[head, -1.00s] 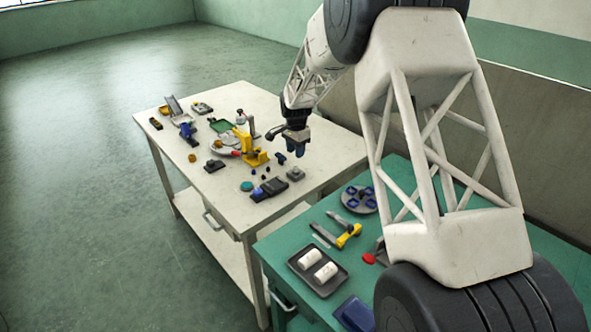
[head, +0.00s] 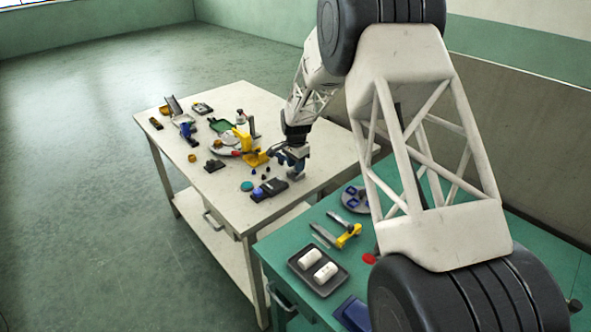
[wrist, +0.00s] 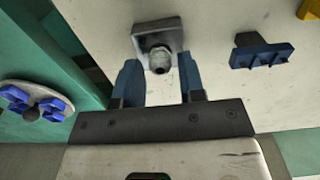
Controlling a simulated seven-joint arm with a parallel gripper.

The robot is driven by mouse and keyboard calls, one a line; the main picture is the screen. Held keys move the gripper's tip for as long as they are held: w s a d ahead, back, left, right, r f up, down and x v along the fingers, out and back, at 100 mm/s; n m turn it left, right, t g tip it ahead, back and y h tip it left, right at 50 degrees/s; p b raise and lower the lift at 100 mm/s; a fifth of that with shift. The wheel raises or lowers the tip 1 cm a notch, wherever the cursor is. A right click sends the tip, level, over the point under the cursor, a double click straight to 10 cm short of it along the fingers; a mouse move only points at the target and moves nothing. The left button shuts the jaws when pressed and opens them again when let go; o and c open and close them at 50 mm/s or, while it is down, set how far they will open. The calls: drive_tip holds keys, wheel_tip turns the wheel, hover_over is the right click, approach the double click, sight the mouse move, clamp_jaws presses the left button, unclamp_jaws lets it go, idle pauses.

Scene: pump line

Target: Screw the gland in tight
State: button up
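The gland (wrist: 160,60) shows in the wrist view as a small round grey fitting on a square grey block (wrist: 147,28). My gripper (wrist: 160,80) is open, with its two blue fingers to either side of the gland's near end. I cannot tell whether the fingertips touch it. In the head view my gripper (head: 294,168) is low over the near right part of the white table (head: 333,147) and hides the gland and block.
A blue stepped piece (wrist: 262,54) lies to the right in the wrist view. A yellow stand (head: 250,150) is left of my gripper in the head view, and a dark box (head: 270,190) is close by. The green table (head: 300,240) stands nearer, with a tray (head: 318,286).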

drive_tip(key=shift+f, duration=0.3)
idle(0.5)
drive_tip(key=c, duration=0.6)
